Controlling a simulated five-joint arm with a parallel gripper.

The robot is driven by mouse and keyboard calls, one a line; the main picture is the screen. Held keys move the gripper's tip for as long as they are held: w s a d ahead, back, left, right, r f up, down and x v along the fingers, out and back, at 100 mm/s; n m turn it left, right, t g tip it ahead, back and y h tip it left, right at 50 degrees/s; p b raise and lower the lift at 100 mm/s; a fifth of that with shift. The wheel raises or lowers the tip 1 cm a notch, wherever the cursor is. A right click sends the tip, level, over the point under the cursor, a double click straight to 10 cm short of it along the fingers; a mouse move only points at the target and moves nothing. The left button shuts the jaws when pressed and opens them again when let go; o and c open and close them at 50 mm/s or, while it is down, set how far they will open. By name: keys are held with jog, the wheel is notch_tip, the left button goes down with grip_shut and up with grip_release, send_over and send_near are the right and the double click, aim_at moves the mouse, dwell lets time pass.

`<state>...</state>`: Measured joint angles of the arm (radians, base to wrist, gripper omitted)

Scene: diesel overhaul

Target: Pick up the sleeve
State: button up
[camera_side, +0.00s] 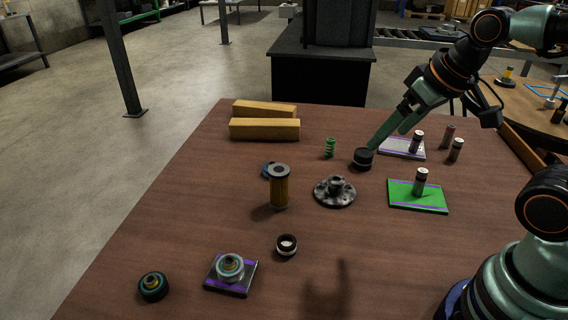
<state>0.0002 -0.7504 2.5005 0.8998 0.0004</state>
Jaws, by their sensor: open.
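My gripper (387,141) is at the right back of the table, its two green fingers pointing down and left. It is open, with nothing seen between the fingers. The tip of its nearer finger overlaps the top of a short black cylinder (363,160); I cannot tell whether they touch. A short dark hollow ring (287,246) with a pale inside stands at the front middle, well apart from my gripper. I cannot tell for sure which of these two is the sleeve.
A dark flanged hub (335,192), an amber filter-like cylinder (279,188) and a green spring (329,148) stand mid-table. A green plate (404,202) and a pale plate (390,150) carry dark cylinders. Yellow blocks (264,129) lie at the back.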

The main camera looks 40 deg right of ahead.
dwell(0.5)
jog(key=m+g, duration=0.6)
jog(key=m, duration=1.3)
send_over(364, 152)
notch_tip(364, 152, down, 12)
notch_tip(364, 152, down, 12)
jog(key=shift+f, duration=0.15)
